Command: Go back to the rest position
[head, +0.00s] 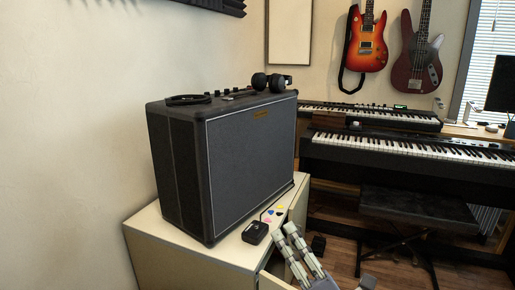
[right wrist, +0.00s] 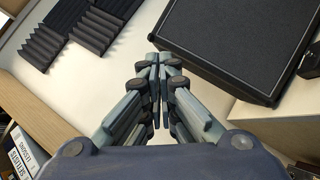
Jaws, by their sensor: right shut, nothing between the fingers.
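My right gripper (head: 284,233) is low in the head view, in front of the pale cabinet (head: 180,247) and near its front edge. Its fingers are together with nothing between them. In the right wrist view the same gripper (right wrist: 157,60) has its fingertips meeting at the middle. My left gripper is not in either view.
A large dark amplifier (head: 250,150) stands on the cabinet, with headphones (head: 268,83) on top. A small black box (head: 255,232) lies near my right fingers. Keyboards (head: 410,145) and a black bench (head: 418,209) are right. Binders (right wrist: 25,150) show in the wrist view.

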